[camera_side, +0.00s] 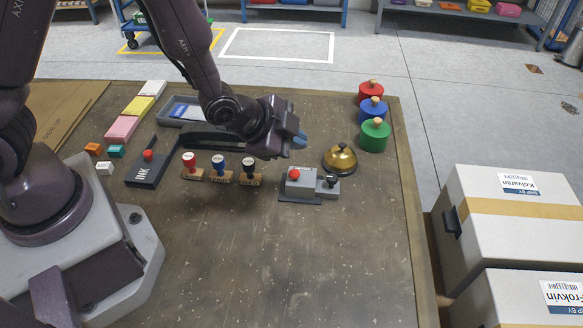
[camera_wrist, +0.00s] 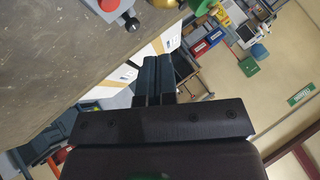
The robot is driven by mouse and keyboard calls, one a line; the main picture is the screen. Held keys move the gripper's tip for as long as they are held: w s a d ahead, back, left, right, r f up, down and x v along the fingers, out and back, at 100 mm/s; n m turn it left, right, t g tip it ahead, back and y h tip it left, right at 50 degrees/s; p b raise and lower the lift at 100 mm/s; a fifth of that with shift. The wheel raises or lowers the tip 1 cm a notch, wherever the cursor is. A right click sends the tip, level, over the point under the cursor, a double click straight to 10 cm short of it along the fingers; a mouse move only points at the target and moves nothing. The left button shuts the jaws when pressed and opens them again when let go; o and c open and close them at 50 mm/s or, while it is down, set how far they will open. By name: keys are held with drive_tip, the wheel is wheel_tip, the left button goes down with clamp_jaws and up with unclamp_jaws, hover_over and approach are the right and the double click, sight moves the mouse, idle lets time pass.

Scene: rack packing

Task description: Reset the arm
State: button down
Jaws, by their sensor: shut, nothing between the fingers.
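My gripper (camera_side: 299,139) is raised above the work table (camera_side: 240,265) in the side view, reaching out level from my arm. It is shut and empty. In the wrist view my gripper (camera_wrist: 163,65) shows its two dark fingers side by side, pointing past the table edge toward the floor. It touches nothing that I can see. A brass bell (camera_side: 340,159) and a grey device with a red knob (camera_side: 297,183) stand on the table near and below it. Several stamps (camera_side: 221,172) stand in a row to the left.
A black ink pad (camera_side: 144,171), a grey tray (camera_side: 183,112) and colored blocks (camera_side: 122,130) lie at the left. Red, blue and green lidded pots (camera_side: 374,136) stand at the back right. Cartons (camera_side: 513,235) stand right of the table. The table's front is clear.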

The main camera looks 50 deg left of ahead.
drive_tip(key=s+a+n+g, duration=0.1)
drive_tip(key=s+n+g, duration=0.25)
drive_tip(key=s, duration=0.25)
drive_tip(key=s+a+r+n, duration=0.2)
drive_tip(key=s+r, duration=0.2)
drive_tip(key=r, duration=0.3)
drive_tip(key=s+a+r+n+y, duration=0.1)
drive_tip(key=s+a+r+n, duration=0.1)
drive_tip(key=s+r, duration=0.3)
drive_tip(key=s+a+r+n, duration=0.3)
drive_tip(key=s+r, duration=0.1)
drive_tip(key=r, duration=0.6)
drive_tip(key=shift+s+r, duration=0.15)
drive_tip(key=shift+r, duration=0.1)
